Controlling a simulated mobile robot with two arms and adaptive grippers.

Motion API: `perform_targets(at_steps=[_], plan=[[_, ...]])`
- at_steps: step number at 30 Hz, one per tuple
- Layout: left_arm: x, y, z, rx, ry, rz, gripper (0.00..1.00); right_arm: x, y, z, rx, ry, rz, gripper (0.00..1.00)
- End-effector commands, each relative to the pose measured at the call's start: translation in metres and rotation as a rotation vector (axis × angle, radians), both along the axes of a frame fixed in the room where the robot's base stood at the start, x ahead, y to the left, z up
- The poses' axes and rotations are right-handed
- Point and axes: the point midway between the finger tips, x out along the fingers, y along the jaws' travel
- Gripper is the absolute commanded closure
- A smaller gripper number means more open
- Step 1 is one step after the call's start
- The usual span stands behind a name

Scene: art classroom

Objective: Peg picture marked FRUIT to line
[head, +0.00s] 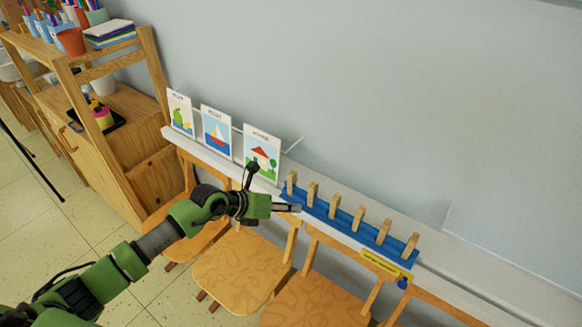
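Three picture cards lean on the white wall ledge. The leftmost card (180,112) shows a green pear and yellow shapes; its small lettering is hard to read. The middle card (216,133) shows a sailboat, and the right card (261,153) a red-roofed house and tree. A blue rack (338,224) on the ledge holds several upright wooden pegs (335,206). My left gripper (288,207) is in front of the rack's left end, below the house card. It is seen edge-on, so its opening is unclear; I see nothing held. My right gripper is out of view. No hanging line is clearly visible.
Wooden chairs (240,269) stand below the ledge. A wooden shelf unit (142,140) with pots and books is at the left. A yellow label (386,266) is at the rack's right front. The ledge right of the rack is clear.

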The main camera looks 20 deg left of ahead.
Motion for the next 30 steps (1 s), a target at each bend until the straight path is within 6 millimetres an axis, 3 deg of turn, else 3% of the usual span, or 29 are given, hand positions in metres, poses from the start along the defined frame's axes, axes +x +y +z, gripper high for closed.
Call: perform_targets(at_steps=[1, 3, 6, 10, 16, 22, 30], plan=[[0.005, 0.009, 0.027, 0.099, -0.048, -0.03, 0.74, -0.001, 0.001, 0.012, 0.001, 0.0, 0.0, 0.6], [0.011, 0.022, 0.048, 0.222, -0.103, -0.053, 0.74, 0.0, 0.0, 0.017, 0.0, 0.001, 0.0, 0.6], [0.018, 0.038, 0.071, 0.347, -0.157, -0.065, 0.74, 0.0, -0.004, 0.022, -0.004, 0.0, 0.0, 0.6], [0.023, 0.048, 0.085, 0.428, -0.196, -0.066, 0.74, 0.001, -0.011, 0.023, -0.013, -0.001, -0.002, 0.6], [0.04, 0.044, 0.069, 0.443, -0.204, -0.065, 0.74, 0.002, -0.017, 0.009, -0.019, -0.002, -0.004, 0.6], [0.074, 0.031, 0.034, 0.439, -0.205, -0.065, 0.74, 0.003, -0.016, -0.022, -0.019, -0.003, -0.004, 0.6], [0.099, 0.023, 0.013, 0.439, -0.205, -0.065, 0.74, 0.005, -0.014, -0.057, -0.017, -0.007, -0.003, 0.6]])
